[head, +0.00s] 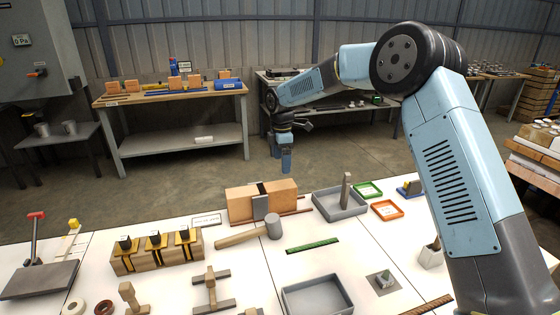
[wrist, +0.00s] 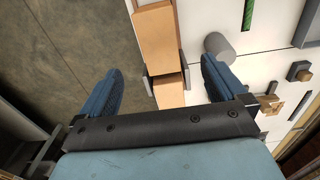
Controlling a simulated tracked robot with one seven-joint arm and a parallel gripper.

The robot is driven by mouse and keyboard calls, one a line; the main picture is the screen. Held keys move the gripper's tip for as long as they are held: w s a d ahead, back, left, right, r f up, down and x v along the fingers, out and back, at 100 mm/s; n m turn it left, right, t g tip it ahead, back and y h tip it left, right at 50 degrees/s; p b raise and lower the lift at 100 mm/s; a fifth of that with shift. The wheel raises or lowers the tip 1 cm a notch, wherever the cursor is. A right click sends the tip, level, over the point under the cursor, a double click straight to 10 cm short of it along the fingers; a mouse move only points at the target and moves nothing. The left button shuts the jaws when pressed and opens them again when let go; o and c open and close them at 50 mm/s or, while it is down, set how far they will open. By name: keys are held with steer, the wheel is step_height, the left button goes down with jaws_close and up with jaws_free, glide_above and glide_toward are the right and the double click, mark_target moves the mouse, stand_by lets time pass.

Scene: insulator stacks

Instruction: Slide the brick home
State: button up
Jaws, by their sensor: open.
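A tan brick (head: 280,194) lies on the white table in the head view, with a dark gap or strip near its middle and a grey upright plate (head: 260,207) in front. In the wrist view the tan shape shows as a longer piece (wrist: 157,38) and a shorter piece (wrist: 168,92), with grey bracket sides at their junction. My gripper (head: 287,168) points down above and behind the brick in the head view. In the wrist view its two blue fingers (wrist: 162,66) are wide apart, one on each side of the tan pieces, with nothing held. The height gap is hard to judge.
A mallet (head: 255,232) lies in front of the brick. A grey tray (head: 340,203) with an upright post stands to its right. A wooden block with black-topped yellow pieces (head: 157,250) stands at left. A green strip (head: 312,245) lies at front right. Bare floor lies behind the table.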

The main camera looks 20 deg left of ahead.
mark_target(274, 193)
steer(key=f, duration=1.4)
steer(key=shift+a+f, duration=0.3)
steer(key=shift+c, duration=0.2)
steer(key=c, duration=1.4)
steer(key=shift+o, duration=0.2)
steer(key=shift+s+a, duration=0.65)
steer(key=shift+a, duration=0.35)
steer(key=o, duration=1.4)
steer(key=shift+o, duration=0.2)
